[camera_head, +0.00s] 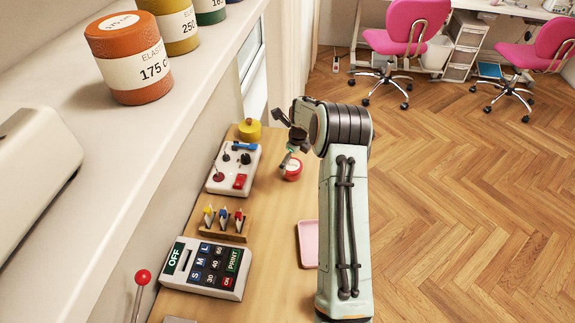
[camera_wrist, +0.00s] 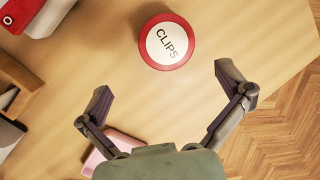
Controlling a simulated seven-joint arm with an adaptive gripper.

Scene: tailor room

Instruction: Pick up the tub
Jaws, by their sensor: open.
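The tub (camera_wrist: 167,42) is round and red with a white lid reading "CLIPS". It stands on the wooden table (camera_wrist: 110,65), upright as far as I can see. In the head view the tub (camera_head: 291,170) is partly hidden by my gripper (camera_head: 287,150). In the wrist view my gripper (camera_wrist: 165,92) is open and empty, its two fingers spread wide. The tub lies ahead of the fingertips, roughly centred between them and apart from both.
A white panel with switches (camera_head: 222,180), a wooden holder with several coloured items (camera_head: 232,236) and a button console (camera_head: 183,283) line the table's left side. A yellow tub (camera_head: 250,129) stands behind. A pink tray (camera_head: 308,230) lies at right, near the table edge.

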